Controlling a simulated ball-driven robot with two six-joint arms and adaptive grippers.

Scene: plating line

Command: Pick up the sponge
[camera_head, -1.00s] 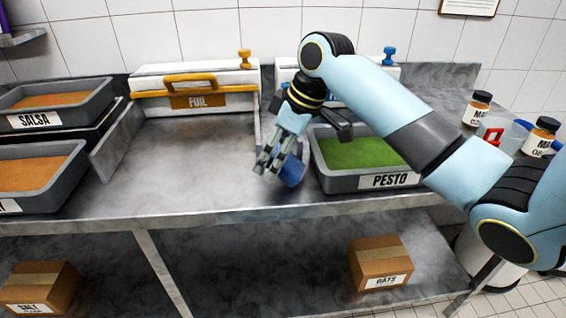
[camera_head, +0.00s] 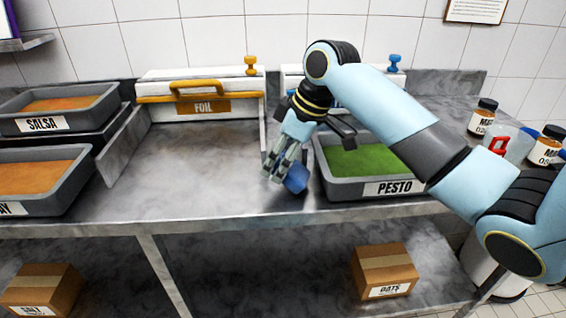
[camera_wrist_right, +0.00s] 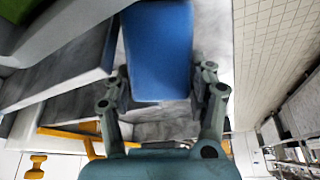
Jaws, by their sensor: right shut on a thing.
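The blue sponge (camera_head: 295,179) is in my right gripper (camera_head: 279,176), left of the pesto pan, over the steel counter near its front edge. In the right wrist view the sponge (camera_wrist_right: 158,50) lies between the two fingers of the right gripper (camera_wrist_right: 160,88), which are closed on its sides. In the head view the fingers cover part of the sponge. I cannot tell whether its underside touches the counter. My left gripper is in neither view.
The pesto pan (camera_head: 330,187) stands right of the gripper. The foil box (camera_head: 150,110) is at the back, and a salsa pan (camera_head: 100,107) is at the left. Jars (camera_head: 482,117) stand at the right. The counter middle (camera_head: 185,165) is clear.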

